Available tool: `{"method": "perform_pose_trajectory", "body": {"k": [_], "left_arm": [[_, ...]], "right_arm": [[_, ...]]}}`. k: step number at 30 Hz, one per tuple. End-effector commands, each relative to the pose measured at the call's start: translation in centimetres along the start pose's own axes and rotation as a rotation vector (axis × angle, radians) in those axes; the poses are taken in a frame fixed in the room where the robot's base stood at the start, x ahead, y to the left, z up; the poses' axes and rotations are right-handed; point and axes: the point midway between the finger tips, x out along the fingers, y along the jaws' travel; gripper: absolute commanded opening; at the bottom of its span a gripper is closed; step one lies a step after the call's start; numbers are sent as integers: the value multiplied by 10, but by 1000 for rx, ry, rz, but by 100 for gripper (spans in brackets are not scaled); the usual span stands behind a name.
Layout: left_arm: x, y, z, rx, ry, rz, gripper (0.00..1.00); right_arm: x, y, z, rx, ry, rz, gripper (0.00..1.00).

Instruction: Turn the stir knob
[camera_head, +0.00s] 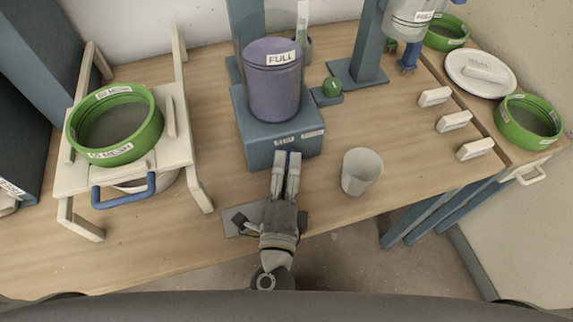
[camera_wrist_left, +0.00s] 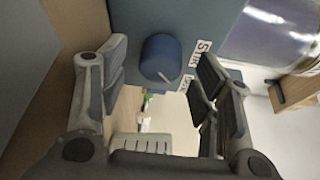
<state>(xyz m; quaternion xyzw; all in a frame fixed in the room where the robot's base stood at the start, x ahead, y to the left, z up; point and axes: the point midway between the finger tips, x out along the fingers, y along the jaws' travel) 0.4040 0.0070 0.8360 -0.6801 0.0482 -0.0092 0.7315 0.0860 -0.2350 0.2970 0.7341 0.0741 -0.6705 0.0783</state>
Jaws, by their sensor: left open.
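The stir knob is a short dark blue cylinder (camera_wrist_left: 160,58) with a white mark on its rim. It sticks out from the face of the blue mixer base (camera_head: 255,150), beside white labels (camera_wrist_left: 203,47). In the head view the knob is hidden behind my gripper. A purple bucket (camera_head: 272,85) labelled FULL stands on the base. My left gripper (camera_head: 287,158) is at the front of the base. In the left wrist view its two fingers (camera_wrist_left: 160,85) are apart, with the knob between and just beyond them; I see no clear contact. My right gripper is not in view.
A pale cup (camera_head: 361,172) stands right of my gripper. A grey plate (camera_head: 238,222) lies under it. A sieve stand (camera_head: 180,120) with a green-rimmed sieve (camera_head: 115,125) is at left. Several white labelled blocks (camera_head: 455,121) and green rings (camera_head: 527,122) are at right.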

Motion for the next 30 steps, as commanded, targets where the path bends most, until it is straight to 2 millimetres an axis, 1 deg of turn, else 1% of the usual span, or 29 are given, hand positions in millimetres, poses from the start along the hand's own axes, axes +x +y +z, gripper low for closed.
{"method": "perform_pose_trajectory", "body": {"k": [1,9,12,15,20,30], "left_arm": [[-10,1,0,-1,2,4,58],[-68,2,-1,1,3,6,58],[-85,1,0,1,2,4,58],[-97,1,0,1,1,3,58],[-106,0,0,0,1,1,58],[-106,0,0,0,0,1,58]], "right_arm": [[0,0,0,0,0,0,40],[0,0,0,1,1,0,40],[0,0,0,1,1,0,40],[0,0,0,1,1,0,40],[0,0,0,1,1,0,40],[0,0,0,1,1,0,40]]}}
